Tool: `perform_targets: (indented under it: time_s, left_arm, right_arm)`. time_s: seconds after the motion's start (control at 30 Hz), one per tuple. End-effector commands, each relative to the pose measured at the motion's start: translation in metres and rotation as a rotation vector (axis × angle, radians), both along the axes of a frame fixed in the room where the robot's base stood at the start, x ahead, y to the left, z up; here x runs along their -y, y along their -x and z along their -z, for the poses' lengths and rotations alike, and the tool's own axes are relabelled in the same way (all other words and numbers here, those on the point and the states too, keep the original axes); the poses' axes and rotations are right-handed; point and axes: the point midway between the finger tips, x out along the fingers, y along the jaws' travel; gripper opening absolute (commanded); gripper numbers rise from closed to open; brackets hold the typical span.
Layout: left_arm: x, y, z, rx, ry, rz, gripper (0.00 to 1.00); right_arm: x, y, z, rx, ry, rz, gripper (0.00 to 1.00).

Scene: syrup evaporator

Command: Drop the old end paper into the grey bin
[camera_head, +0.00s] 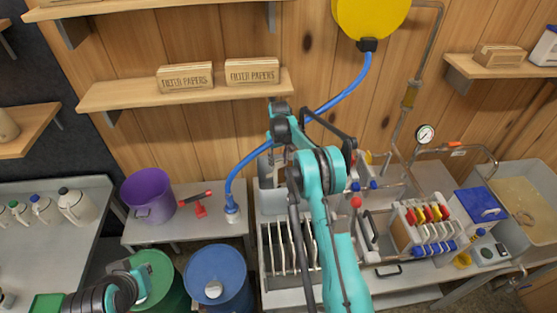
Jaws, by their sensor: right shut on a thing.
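My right arm reaches up from the bottom middle, and my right gripper (277,162) points down at the back of the bench, over a grey open-topped container (271,203) that looks like the grey bin. The gripper is small and partly hidden by my own wrist. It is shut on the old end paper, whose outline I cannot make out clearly. I cannot tell whether the paper is above the rim or inside it. My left gripper (138,283) is low at the left, in front of the green barrel (165,288); its fingers are unclear.
A rack of upright plates (287,248) stands before the container. The filter press (420,228) with coloured handles is at right. A blue hose (262,150) runs from the yellow disc (370,15) to the side table. A purple bucket (148,192) and blue barrel (218,270) stand left.

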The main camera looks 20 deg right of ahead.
Motion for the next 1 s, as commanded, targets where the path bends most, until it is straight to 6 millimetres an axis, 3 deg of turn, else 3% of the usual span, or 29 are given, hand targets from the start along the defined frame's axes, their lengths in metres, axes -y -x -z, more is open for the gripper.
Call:
perform_targets:
  time_s: [0.07,0.27,0.3,0.37,0.4,0.6,0.67,1.0]
  left_arm:
    - [0.0000,0.0000,0.0060,0.000,0.000,0.000,0.00]
    - [0.0000,-0.0001,0.0042,0.000,0.000,0.000,0.00]
    - [0.0000,-0.0001,0.0042,0.000,0.000,0.000,0.00]
    - [0.0000,-0.0001,0.0042,0.000,0.000,0.000,0.00]
    - [0.0000,-0.0001,0.0042,0.000,0.000,0.000,0.00]
    - [0.0000,0.0000,0.0043,0.000,0.000,0.000,0.00]
    - [0.0000,-0.0001,0.0044,0.000,0.000,0.000,0.00]
    - [0.0000,0.0000,0.0039,0.000,0.000,0.000,0.00]
  right_arm:
    - [0.0002,0.0001,0.0075,0.000,0.000,0.000,0.21]
    - [0.0002,0.0001,0.0059,0.000,0.000,0.000,0.21]
    - [0.0002,0.0001,0.0059,0.000,0.000,0.000,0.46]
    - [0.0001,0.0001,0.0058,0.000,0.000,0.000,0.61]
    - [0.0001,0.0001,0.0058,0.000,0.000,0.000,0.65]
    - [0.0001,0.0001,0.0059,0.000,0.000,0.000,0.65]
    - [0.0001,0.0001,0.0060,0.000,0.000,0.000,0.78]
    - [0.0001,0.0001,0.0049,0.000,0.000,0.000,0.78]
